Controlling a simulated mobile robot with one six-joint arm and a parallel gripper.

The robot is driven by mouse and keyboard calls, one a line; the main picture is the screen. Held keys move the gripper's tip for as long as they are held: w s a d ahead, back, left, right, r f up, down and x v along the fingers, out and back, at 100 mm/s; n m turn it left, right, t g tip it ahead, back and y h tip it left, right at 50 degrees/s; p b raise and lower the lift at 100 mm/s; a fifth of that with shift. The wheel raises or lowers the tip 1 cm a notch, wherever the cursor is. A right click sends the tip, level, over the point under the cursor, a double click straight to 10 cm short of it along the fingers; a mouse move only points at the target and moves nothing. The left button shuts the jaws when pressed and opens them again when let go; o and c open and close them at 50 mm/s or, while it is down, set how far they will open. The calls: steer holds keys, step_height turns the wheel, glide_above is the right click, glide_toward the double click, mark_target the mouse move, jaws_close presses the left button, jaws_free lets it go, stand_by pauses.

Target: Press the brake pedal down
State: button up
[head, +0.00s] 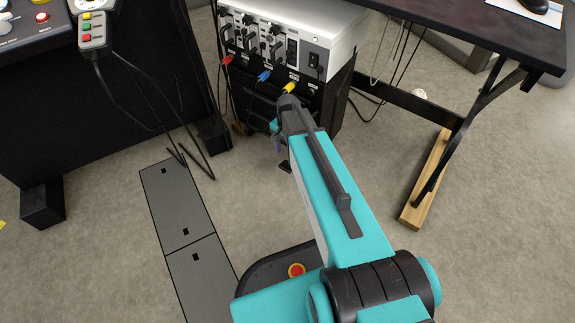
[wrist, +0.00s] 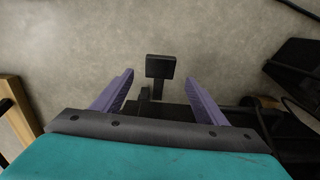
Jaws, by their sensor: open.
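The brake pedal (wrist: 160,66) is a small black rectangular pad on a short black stem. In the wrist view it stands beyond my gripper (wrist: 160,77), centred between the two purple fingers. The fingers are spread apart with nothing held between them. I cannot tell whether the pad is touched or how far it is pressed. In the head view a small dark piece, likely the pedal (head: 285,167), shows beside my arm near the floor. My gripper (head: 277,142) is mostly hidden there by the teal arm.
A welding-style power unit (head: 320,28) with red, blue and yellow plugs stands behind my arm. A black desk (head: 480,30) with a wooden foot (head: 427,180) is at right. Grey floor plates (head: 180,205) and hanging cables lie at left. Carpet is open at lower right.

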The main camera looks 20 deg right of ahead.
mark_target(287, 165)
steer(key=shift+f+b, duration=1.1)
steer(key=shift+f, duration=1.95)
steer(key=c, duration=1.5)
steer(key=shift+c, duration=0.2)
